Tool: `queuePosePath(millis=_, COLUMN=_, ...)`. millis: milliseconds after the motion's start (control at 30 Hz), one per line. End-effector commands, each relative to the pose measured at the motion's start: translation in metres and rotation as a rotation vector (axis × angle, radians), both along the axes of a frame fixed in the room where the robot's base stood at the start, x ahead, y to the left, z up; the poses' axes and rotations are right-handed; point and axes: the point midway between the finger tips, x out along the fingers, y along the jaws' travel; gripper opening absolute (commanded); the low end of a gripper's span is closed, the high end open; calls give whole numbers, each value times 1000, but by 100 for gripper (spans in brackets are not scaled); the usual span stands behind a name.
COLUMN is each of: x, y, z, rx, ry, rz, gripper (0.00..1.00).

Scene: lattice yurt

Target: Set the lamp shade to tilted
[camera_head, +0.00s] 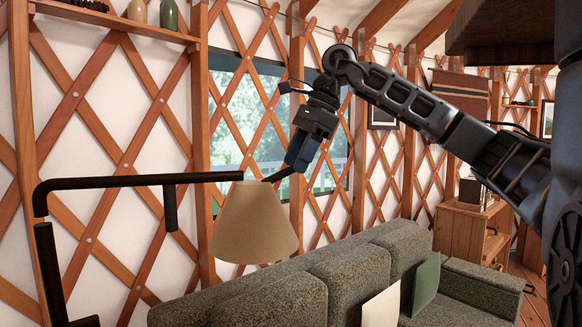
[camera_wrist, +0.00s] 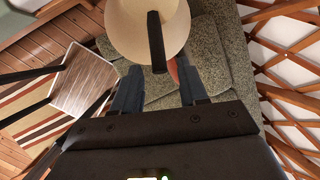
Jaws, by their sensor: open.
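The lamp shade (camera_head: 254,228) is a beige cone, wide end down, under the end of a black lamp arm (camera_head: 140,181). It looks about upright, at most leaning slightly. A short dark bar (camera_head: 279,175) sticks out from near its top toward my gripper. In the wrist view the shade (camera_wrist: 130,30) fills the top middle, with the black bar (camera_wrist: 156,45) in front of it. My gripper (camera_wrist: 158,76) is open, its two blue-grey fingers apart on either side of the bar's near end. In the head view my gripper (camera_head: 290,168) points down-left at the bar. I cannot tell if they touch.
A grey sofa (camera_head: 270,297) with cushions (camera_head: 382,306) stands below the shade. The lattice wall (camera_head: 95,130) and window are behind. A shelf (camera_head: 110,18) is high at left.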

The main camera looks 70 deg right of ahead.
Motion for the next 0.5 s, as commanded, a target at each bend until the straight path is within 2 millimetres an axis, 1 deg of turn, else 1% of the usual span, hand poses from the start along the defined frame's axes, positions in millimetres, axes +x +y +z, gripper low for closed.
queuePosePath(millis=100, x=6, y=3, z=-14, rx=3, ry=0, rz=1, gripper=43)
queuePosePath(millis=200, x=10, y=4, z=-22, rx=3, ry=0, rz=1, gripper=43)
queuePosePath(millis=300, x=12, y=5, z=-27, rx=1, ry=-2, rz=1, gripper=43)
queuePosePath(millis=500, x=13, y=5, z=-29, rx=1, ry=-2, rz=1, gripper=43)
